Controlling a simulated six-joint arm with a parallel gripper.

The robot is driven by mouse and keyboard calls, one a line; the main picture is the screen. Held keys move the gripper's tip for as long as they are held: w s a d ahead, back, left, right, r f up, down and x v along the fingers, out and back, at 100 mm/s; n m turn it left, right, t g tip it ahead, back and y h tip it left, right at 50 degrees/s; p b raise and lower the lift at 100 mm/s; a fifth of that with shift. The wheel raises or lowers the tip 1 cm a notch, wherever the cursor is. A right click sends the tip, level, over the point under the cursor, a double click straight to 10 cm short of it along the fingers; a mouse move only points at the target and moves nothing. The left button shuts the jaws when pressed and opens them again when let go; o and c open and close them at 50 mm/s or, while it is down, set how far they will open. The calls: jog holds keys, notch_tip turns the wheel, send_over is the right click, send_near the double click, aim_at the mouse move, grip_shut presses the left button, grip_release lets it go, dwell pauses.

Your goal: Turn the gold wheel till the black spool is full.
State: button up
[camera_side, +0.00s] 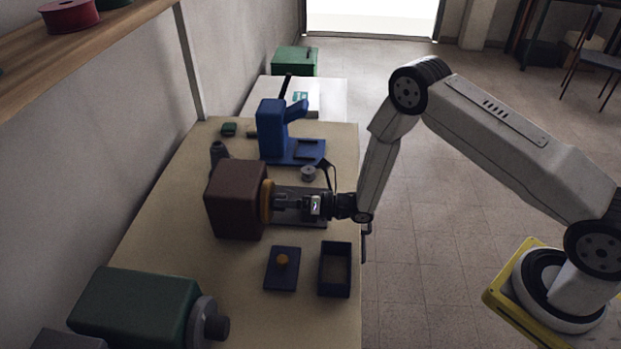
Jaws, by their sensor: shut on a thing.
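The gold wheel (267,187) is mounted on the right face of a brown box-shaped machine (235,199) on the table. I see it nearly edge-on, as a thin upright disc. My gripper (276,203) reaches in level from the right and is shut at the middle of the wheel's outer side. The exact grip of its fingers is too small to make out. I cannot pick out the black spool for certain. A dark grey upright shape (218,152) stands behind the brown machine, partly hidden by it.
A blue press-like device (271,129) stands farther back, with a small grey cylinder (308,173) nearby. In front lie a blue plate with an orange knob (283,262) and an open dark blue box (335,289). A green machine (135,305) fills the near left.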

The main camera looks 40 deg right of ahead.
jog(key=shift+m, duration=0.3)
jog(key=m, duration=1)
dwell(0.5)
jog(key=o, duration=1.3)
jog(key=shift+v, duration=3.95)
